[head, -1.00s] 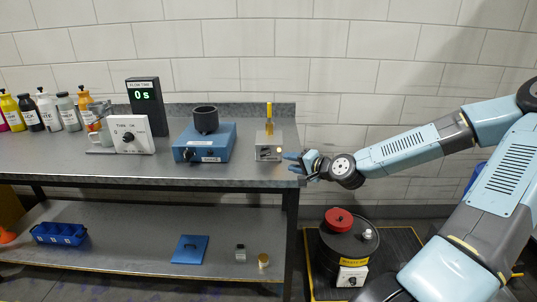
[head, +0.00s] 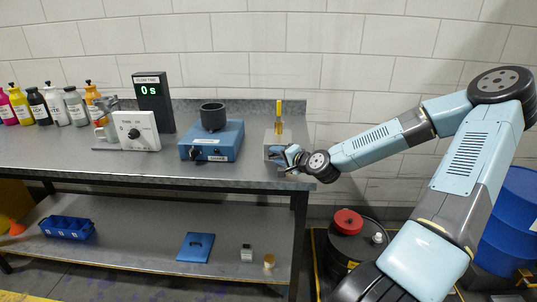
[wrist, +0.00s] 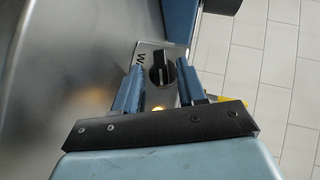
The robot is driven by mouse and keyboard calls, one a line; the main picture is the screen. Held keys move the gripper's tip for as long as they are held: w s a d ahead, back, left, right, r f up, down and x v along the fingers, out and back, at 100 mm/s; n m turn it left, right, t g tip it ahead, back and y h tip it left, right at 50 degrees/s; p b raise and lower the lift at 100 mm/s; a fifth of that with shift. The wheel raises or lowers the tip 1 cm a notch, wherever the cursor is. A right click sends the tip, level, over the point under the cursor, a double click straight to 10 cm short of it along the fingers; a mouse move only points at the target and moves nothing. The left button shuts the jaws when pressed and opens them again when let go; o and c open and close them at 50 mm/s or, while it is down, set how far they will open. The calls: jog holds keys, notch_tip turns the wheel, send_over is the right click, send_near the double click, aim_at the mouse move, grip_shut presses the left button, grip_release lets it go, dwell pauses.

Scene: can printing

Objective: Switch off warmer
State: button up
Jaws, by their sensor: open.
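The warmer appears to be the small metal box (head: 274,138) at the right end of the bench, with a yellow-handled item standing upright in it. In the wrist view, its grey front panel (wrist: 148,50) carries a partly hidden label starting with "W". A black rotary knob (wrist: 162,70) sits on this panel, and an orange light (wrist: 158,109) glows below it. My gripper (wrist: 160,76) is open, with one blue finger on each side of the knob. I cannot tell whether the fingers touch it. In the head view, my gripper (head: 285,155) covers most of the panel.
A blue device (head: 211,142) with a black cup (head: 213,117) stands left of the warmer. Further left are a white dial box (head: 136,131), a timer showing 0 s (head: 153,100) and several bottles. A black drum (head: 352,245) stands below my arm.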

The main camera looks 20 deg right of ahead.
jog(key=shift+w+f, duration=0.15)
jog(key=shift+w, duration=0.3)
jog(key=shift+a, duration=0.15)
